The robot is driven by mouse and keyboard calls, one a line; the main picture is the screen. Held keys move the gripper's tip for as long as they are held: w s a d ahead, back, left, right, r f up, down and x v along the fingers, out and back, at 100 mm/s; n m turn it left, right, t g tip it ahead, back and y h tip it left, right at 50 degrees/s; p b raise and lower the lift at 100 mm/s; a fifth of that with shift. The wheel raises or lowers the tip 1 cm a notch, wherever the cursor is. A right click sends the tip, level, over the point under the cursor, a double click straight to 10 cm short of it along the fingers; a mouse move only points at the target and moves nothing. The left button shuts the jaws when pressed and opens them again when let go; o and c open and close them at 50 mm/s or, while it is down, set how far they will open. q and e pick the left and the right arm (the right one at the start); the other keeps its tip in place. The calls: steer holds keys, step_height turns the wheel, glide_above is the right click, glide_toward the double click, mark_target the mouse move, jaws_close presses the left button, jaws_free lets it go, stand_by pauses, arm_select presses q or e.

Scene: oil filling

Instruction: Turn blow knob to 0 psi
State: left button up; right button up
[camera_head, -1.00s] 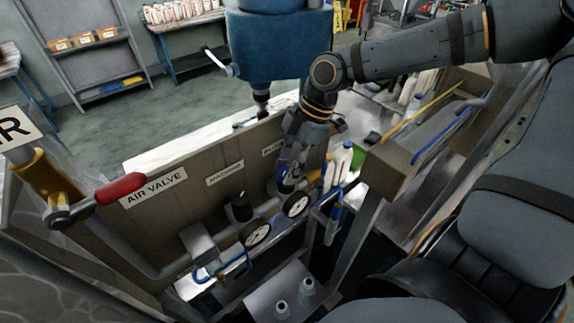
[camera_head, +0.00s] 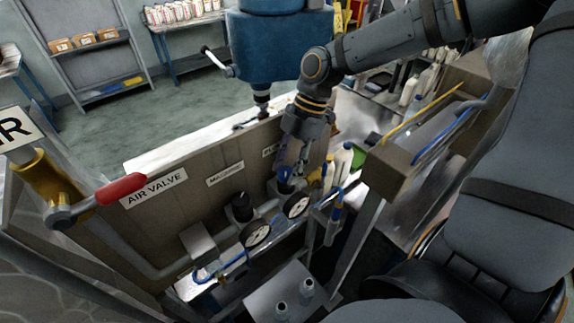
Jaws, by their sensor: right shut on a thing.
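The blow knob (camera_head: 287,187) is the dark knob behind the right-hand gauge (camera_head: 297,205), below a partly hidden label. My right gripper (camera_head: 287,174) reaches down from above and is shut on the knob, covering much of it. The gauge has a white face, but its needle is too small to read. A second dark knob (camera_head: 241,207) and a second gauge (camera_head: 257,234) sit to the left, under another label (camera_head: 225,174). My left gripper is not in view.
A red-handled air valve (camera_head: 120,188) is at the left of the panel (camera_head: 150,225). White bottles (camera_head: 342,160) stand right of the gripper. A blue machine (camera_head: 278,48) is behind, and a brown box edge (camera_head: 392,168) is at the right.

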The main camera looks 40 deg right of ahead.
steer(key=shift+w+d+r, duration=0.1)
steer(key=shift+w+r, duration=0.05)
steer(key=o, duration=1.1)
steer(key=shift+o, duration=0.3)
steer(key=shift+s, duration=0.2)
